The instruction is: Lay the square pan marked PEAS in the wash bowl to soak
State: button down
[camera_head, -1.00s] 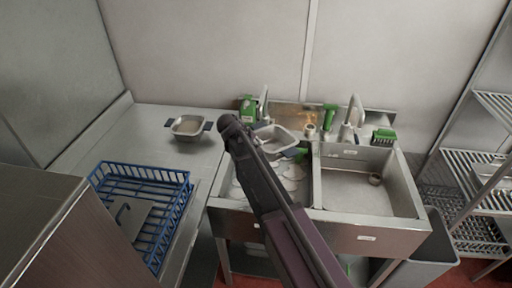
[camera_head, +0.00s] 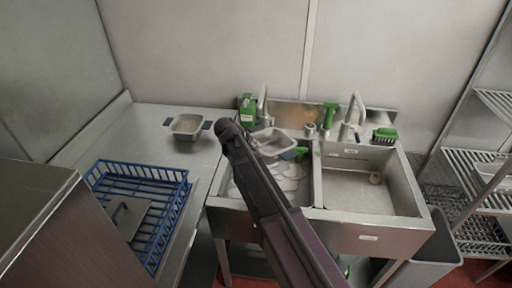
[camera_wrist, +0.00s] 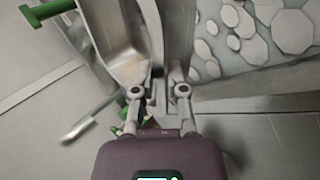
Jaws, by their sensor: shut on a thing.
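A square metal pan (camera_head: 273,140) is held above the left basin of the sink, beyond the end of my arm in the head view. Its marking cannot be read. In the wrist view my gripper (camera_wrist: 162,92) is shut on this pan (camera_wrist: 125,65), which stands steeply tilted in that picture. The left basin, the wash bowl (camera_head: 232,203), holds grey water with pale suds; the suds also show in the wrist view (camera_wrist: 285,30). My arm hides part of the basin and the gripper's fingers in the head view.
A second square pan (camera_head: 187,126) with dark handles stands on the left counter. A blue rack (camera_head: 145,175) is nearer. The right basin (camera_head: 370,185) is mostly clear. A faucet (camera_head: 354,115), green bottle (camera_head: 248,110), green sprayer (camera_head: 329,115) and green brush (camera_head: 384,134) line the back.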

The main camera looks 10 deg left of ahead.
jog(key=shift+f+b, duration=11.55)
jog(key=shift+f, duration=0.3)
jog(key=shift+f, duration=0.15)
jog(key=c, duration=0.6)
grip_release()
jog(key=shift+o, duration=0.3)
jog(key=o, duration=0.4)
